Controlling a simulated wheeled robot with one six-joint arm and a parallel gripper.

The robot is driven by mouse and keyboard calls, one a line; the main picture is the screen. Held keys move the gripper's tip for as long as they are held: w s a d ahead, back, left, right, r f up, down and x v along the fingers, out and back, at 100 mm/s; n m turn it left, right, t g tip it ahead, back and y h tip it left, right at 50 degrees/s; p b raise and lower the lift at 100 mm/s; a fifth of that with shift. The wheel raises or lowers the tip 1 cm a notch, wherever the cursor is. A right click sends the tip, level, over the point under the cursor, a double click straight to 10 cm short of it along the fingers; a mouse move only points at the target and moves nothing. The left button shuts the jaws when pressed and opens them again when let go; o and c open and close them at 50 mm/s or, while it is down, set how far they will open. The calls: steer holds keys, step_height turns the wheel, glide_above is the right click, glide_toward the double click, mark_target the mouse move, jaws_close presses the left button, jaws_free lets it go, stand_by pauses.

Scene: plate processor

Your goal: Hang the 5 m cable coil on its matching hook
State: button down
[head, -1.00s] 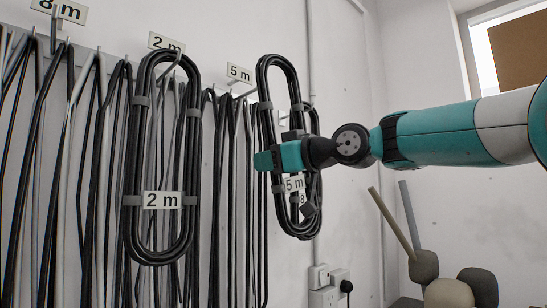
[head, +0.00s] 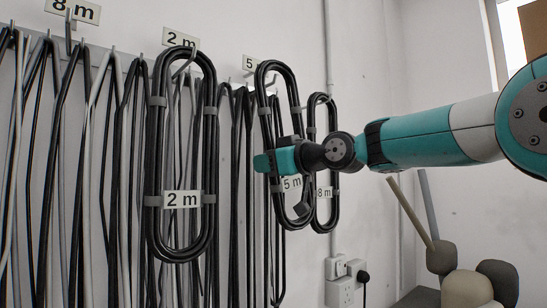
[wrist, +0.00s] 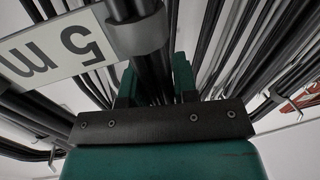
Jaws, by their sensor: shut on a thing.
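The 5 m coil (head: 266,90) is a black oblong cable loop with grey ties and a white "5 m" tag (head: 291,183). My gripper (head: 272,161) is shut on it around mid-height and holds it upright, slightly tilted. In the wrist view my gripper's fingers (wrist: 157,88) close on the black cable strands beside a grey tie, and the tag (wrist: 62,50) shows upside down. The wall sign starting with "5" (head: 250,63) is partly covered by the coil's top. Whether the coil touches the hook below that sign cannot be told.
A 2 m coil (head: 154,170) hangs on the hook under the "2 m" sign (head: 180,39), left of the held coil. A coil tagged "8 m" (head: 335,130) hangs close behind on the right. Loose cables line the wall. The "8 m" hook (head: 69,38) shows no coil.

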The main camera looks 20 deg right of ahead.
steer(key=shift+w+a+f+b, duration=0.2)
steer(key=shift+w+f+b, duration=0.25)
steer(key=shift+w+f, duration=0.1)
steer(key=shift+w+a+f+b, duration=0.15)
steer(key=shift+w+f+b, duration=0.25)
steer(key=shift+w+f, duration=0.1)
steer(key=c, duration=0.8)
jaws_free()
steer(key=shift+d+f, duration=0.1)
